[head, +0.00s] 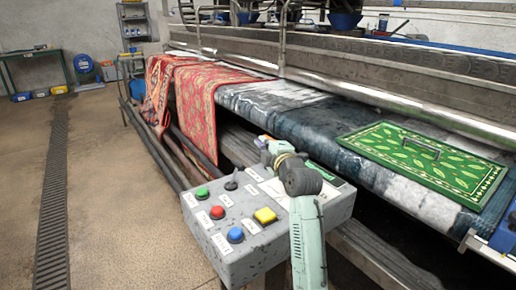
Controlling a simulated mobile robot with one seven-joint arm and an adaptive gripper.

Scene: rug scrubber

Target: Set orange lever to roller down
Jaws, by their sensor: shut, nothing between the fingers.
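The grey control box (212,243) stands in the lower middle of the head view. I cannot make out an orange lever; my pale green and dark arm covers part of the box's right side. The arm rises from the bottom and bends left over the back of the box. Its fingers cannot be made out.
Behind the box runs the long rug machine with a metal rail (355,88). Red patterned rugs (196,100) hang over it, and a green leaf-patterned mat (465,177) lies on its right. The concrete floor (115,190) at left is open, with a drain grate (52,205).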

